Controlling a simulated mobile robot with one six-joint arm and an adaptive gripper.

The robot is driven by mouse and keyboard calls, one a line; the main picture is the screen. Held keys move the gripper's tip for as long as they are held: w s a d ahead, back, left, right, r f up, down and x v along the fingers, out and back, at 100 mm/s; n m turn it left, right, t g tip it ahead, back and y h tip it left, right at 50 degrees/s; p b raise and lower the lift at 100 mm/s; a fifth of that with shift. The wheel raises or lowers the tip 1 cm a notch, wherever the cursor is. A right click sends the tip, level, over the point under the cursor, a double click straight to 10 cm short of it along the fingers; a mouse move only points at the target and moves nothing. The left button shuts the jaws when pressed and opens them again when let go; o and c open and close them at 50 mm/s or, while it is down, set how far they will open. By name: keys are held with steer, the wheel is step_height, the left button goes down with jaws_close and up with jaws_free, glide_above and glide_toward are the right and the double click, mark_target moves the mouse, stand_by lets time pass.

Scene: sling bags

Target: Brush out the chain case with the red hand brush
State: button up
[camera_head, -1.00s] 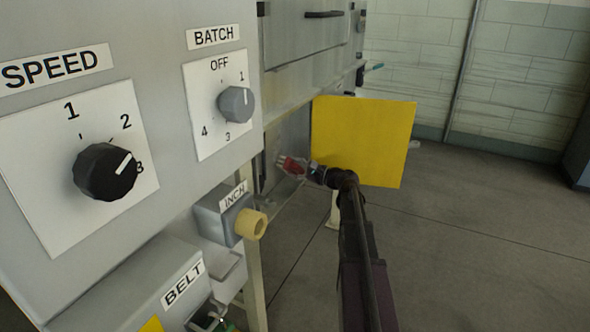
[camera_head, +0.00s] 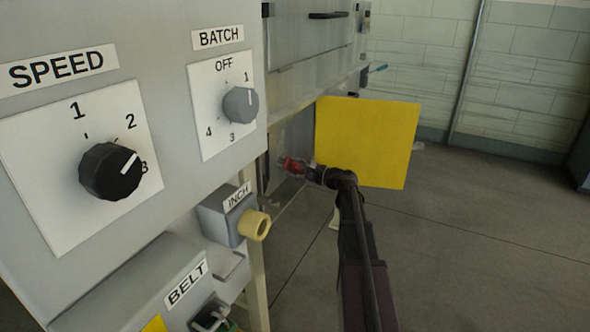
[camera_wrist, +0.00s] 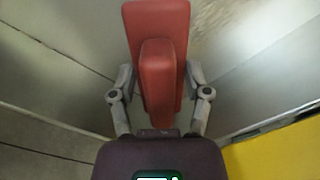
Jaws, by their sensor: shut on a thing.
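My gripper (camera_wrist: 160,100) is shut on the red hand brush (camera_wrist: 157,22), its two fingers on either side of the brush in the wrist view. In the head view the red brush (camera_head: 292,166) shows small at the end of my arm, in the opening low on the machine, left of the yellow panel. The chain case (camera_head: 290,190) appears to be this grey recess. Its grey walls (camera_wrist: 55,60) surround the brush in the wrist view. The brush's bristles are hidden, and I cannot tell whether they touch the case.
The control panel with the SPEED knob (camera_head: 110,171), BATCH knob (camera_head: 240,104) and yellow INCH button (camera_head: 253,224) is close on the left. The floor (camera_head: 480,220) at right is clear.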

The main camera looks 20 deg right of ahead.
steer(key=shift+w+a, duration=0.15)
steer(key=shift+w, duration=0.05)
steer(key=shift+r, duration=0.2)
steer(key=shift+s+r+p, duration=0.1)
steer(key=shift+r+p, duration=1.45)
steer(key=shift+p, duration=0.2)
steer(key=shift+r+p, duration=1.7)
steer(key=shift+r+p, duration=1.7)
